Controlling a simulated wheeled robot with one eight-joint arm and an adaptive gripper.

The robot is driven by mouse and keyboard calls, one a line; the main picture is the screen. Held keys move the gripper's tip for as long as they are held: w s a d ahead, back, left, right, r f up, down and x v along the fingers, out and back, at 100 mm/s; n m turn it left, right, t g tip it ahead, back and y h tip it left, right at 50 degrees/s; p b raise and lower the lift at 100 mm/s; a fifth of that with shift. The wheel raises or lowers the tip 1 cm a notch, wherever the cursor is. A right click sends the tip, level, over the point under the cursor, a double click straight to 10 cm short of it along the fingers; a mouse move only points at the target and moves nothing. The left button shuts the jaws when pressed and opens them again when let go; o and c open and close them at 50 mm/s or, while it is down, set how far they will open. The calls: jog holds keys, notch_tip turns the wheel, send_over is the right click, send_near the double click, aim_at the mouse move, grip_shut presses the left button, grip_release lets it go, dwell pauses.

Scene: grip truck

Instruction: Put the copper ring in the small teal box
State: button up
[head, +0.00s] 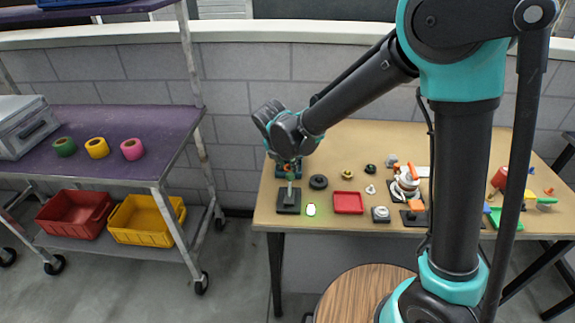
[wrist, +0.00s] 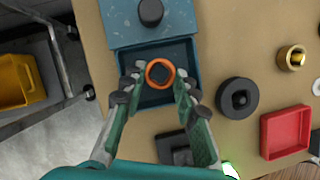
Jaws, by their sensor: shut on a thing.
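The copper ring (wrist: 160,61) is held between the two fingertips of my gripper (wrist: 160,78), which is shut on it. In the wrist view the ring appears over the dark inside of the small teal box (wrist: 135,104); its height above the box floor is hard to tell. A speckled teal panel with a black knob (wrist: 150,12) adjoins the far side of the box. In the head view my gripper (head: 289,166) is at the table's left end, and my wrist and fingers hide much of the teal box (head: 280,171).
A black square base with a post (head: 288,201) stands just in front of the box. A black ring (head: 318,182), a red tray (head: 348,203) and a brass ring (head: 347,174) lie to the right. A purple-topped cart (head: 110,150) stands left of the table.

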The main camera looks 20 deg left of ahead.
jog(key=o, duration=0.9)
jog(key=shift+c, duration=0.2)
jog(key=v, duration=1.2)
jog(key=shift+r, duration=0.1)
